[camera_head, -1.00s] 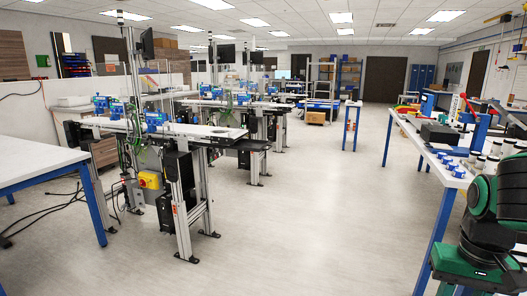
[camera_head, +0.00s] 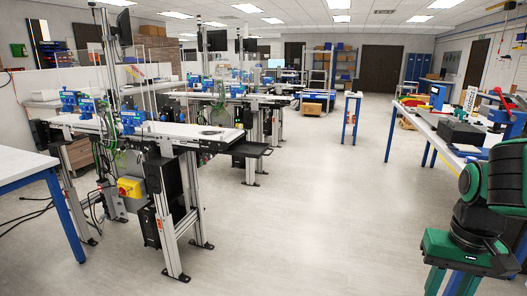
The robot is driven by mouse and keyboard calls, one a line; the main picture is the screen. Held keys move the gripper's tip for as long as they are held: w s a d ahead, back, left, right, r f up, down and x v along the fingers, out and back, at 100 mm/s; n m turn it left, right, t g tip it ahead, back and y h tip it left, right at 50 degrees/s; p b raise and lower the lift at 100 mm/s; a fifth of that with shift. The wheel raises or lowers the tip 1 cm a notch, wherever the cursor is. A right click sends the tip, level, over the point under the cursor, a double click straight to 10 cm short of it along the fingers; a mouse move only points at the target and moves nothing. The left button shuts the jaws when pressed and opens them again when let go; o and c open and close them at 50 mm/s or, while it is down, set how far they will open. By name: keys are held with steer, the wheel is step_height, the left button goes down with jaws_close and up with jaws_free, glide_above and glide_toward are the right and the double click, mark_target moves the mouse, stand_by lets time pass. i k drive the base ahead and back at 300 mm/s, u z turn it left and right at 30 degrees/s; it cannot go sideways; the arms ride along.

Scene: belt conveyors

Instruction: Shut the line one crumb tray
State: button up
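The nearest belt conveyor (camera_head: 172,132) stands left of centre; no label for line one is readable. A black tray (camera_head: 252,150) sticks out past its right end, just below belt height, and appears pulled out. A second similar conveyor stands behind it, partly hidden. My gripper (camera_head: 452,284) is at the bottom right, pointing down, under my green and black arm. It is far from the tray, with open floor between them. Two green fingers show partly under the hand, but their tips are cut off by the frame edge.
A white table with blue legs (camera_head: 22,165) stands at the near left. A long workbench (camera_head: 440,140) with blue legs and several items runs along the right, close to my arm. A small blue-legged stand (camera_head: 352,97) is farther back. The middle aisle floor (camera_head: 310,200) is clear.

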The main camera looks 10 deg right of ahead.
mark_target(248, 149)
steer(key=k, duration=1.2)
steer(key=u, duration=0.7)
steer(key=i, duration=1.9)
steer(key=z, duration=0.7)
steer(key=i, duration=0.4)
steer(key=z, duration=0.35)
